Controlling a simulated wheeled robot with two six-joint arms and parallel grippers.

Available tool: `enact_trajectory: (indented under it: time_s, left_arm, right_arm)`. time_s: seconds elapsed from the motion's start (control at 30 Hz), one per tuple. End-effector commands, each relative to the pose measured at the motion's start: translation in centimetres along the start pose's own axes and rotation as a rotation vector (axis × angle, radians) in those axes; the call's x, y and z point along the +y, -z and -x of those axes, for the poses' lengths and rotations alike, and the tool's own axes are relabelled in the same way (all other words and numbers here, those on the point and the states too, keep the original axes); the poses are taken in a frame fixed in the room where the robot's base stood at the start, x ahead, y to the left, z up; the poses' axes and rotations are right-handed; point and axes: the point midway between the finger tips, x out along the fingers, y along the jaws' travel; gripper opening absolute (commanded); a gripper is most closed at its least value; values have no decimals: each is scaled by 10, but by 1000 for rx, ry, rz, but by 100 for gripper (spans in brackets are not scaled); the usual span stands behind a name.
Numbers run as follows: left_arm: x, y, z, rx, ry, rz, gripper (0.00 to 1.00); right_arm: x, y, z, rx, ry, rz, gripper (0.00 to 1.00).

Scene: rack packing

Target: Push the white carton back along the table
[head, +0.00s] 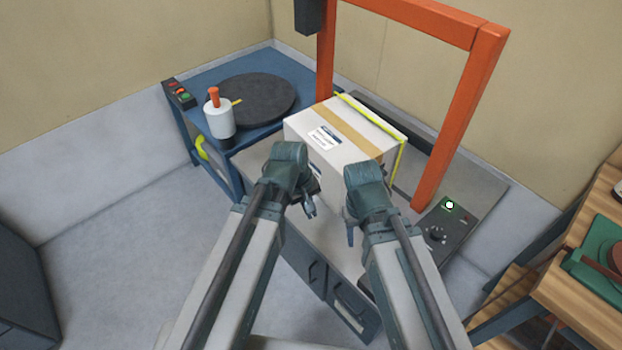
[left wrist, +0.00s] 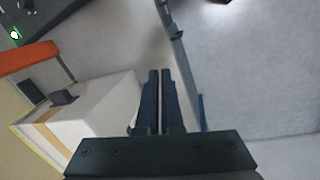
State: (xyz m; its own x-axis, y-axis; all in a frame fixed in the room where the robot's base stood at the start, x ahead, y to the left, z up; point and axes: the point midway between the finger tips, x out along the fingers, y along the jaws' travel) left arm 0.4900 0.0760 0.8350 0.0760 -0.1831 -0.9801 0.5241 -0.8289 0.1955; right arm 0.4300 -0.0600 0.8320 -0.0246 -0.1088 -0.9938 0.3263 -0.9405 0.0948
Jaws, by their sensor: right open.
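The white carton (head: 312,133) sits upright on the grey table (head: 447,178), at the orange arch. It has brown tape and labels, and a yellow strap (head: 372,117) runs over its far part. My left gripper (head: 309,208) is in front of the carton's near face, fingers together with nothing seen between them. In the left wrist view its fingers (left wrist: 160,100) point past the carton (left wrist: 100,112), which lies to their left. My right gripper (head: 350,236) is open, by the carton's near right side. My arms hide the lower carton, so contact is unclear.
The orange arch (head: 455,115) rises on both sides of the carton. A control box (head: 440,228) with a green light is at the right. A blue bench (head: 228,72) with a black turntable and a white dispenser stands at left. A wooden table (head: 575,290) is far right.

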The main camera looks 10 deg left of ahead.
Motion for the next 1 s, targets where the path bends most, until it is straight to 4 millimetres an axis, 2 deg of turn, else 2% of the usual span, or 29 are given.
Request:
enact_trajectory:
  time_s: [0.03,0.2,0.4,0.5,0.7,0.87,1.0]
  left_arm:
    - [-3,18,-17,-2,-60,175,0]
    - [-8,71,-31,-56,-266,774,0]
    - [-23,128,-32,-186,-478,1369,0]
    - [-31,148,-29,-254,-550,1570,0]
    - [-39,166,-24,-331,-617,1758,0]
    - [-39,168,-23,-339,-622,1776,0]
    - [-34,171,-35,-338,-620,1773,0]
  right_arm:
    - [-2,1,-21,0,0,0,50]
    - [-5,3,-52,0,0,0,50]
    - [-8,5,-81,0,0,1,50]
    - [-8,5,-90,0,0,1,50]
    - [-9,6,-95,0,0,1,50]
    - [-9,6,-96,0,0,1,50]
    - [-10,6,-106,0,0,1,50]
